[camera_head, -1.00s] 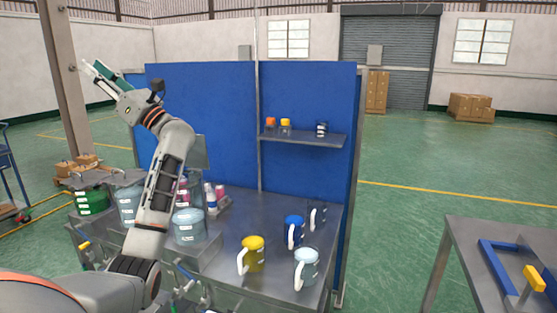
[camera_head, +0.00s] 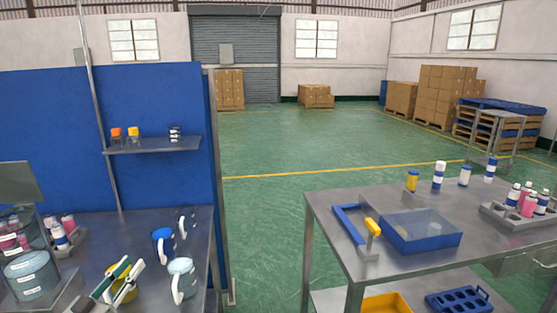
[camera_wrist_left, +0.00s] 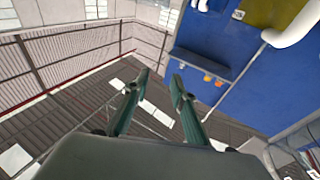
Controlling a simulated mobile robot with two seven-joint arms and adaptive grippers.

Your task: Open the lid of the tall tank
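My left gripper (camera_head: 134,265) is at the bottom left of the head view, in front of a yellow mug (camera_head: 124,292) and partly covering it. In the left wrist view its two green fingers (camera_wrist_left: 159,78) stand apart with nothing between them. A light blue-grey tank (camera_head: 30,276) with labels stands at the left edge, left of the gripper and apart from it. It looks squat, and I cannot tell that it is the tall tank. No other tank or open lid shows clearly now. My right gripper is in neither view.
A blue mug (camera_head: 164,245) and a pale blue mug (camera_head: 181,279) stand right of the gripper. A blue panel (camera_head: 160,100) with a shelf (camera_head: 155,146) rises behind. A second table (camera_head: 320,212) at right holds a blue box (camera_head: 420,232) and bottles. Green floor lies between.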

